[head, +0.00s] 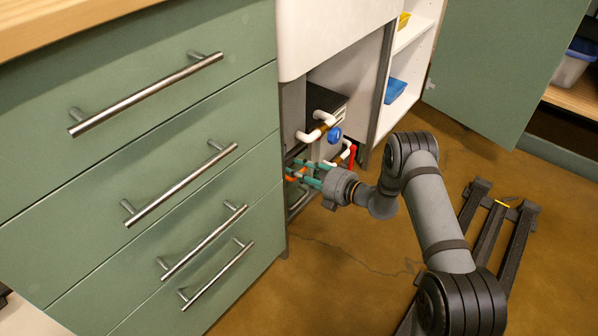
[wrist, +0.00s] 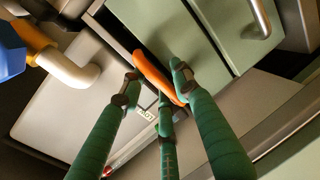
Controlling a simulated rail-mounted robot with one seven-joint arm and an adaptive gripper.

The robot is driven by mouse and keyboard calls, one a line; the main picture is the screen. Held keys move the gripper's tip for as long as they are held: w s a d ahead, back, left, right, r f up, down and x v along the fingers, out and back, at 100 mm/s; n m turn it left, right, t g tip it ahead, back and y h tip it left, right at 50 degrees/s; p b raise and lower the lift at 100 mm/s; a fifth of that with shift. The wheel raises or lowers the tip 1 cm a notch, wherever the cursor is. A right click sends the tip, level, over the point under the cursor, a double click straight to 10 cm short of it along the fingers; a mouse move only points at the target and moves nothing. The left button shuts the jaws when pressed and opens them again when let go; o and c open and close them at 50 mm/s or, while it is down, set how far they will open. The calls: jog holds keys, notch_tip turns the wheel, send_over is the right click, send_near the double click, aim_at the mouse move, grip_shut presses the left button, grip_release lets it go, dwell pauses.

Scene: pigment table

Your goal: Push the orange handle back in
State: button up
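The orange handle (wrist: 152,74) is a curved orange bar in the wrist view, slanting down to the right in front of a light panel. In the head view a bit of orange (head: 290,178) shows among my fingers, low in the open bay beside the drawers. My gripper (wrist: 158,90), with green fingers, reaches around the handle, with fingertips on both sides of it. The fingers stand apart; whether any touches the handle is unclear. In the head view my gripper (head: 302,174) points left into the bay. The handle's lower end is partly hidden by the fingers.
White pipes (head: 308,136), a blue valve knob (head: 335,134) and a red lever (head: 351,156) sit close above my gripper. Green drawers with metal bar handles (head: 150,92) stand left. An open cabinet door (head: 500,65) is at right. The brown floor (head: 340,270) has free room.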

jog(key=v, duration=1.2)
dwell(0.3)
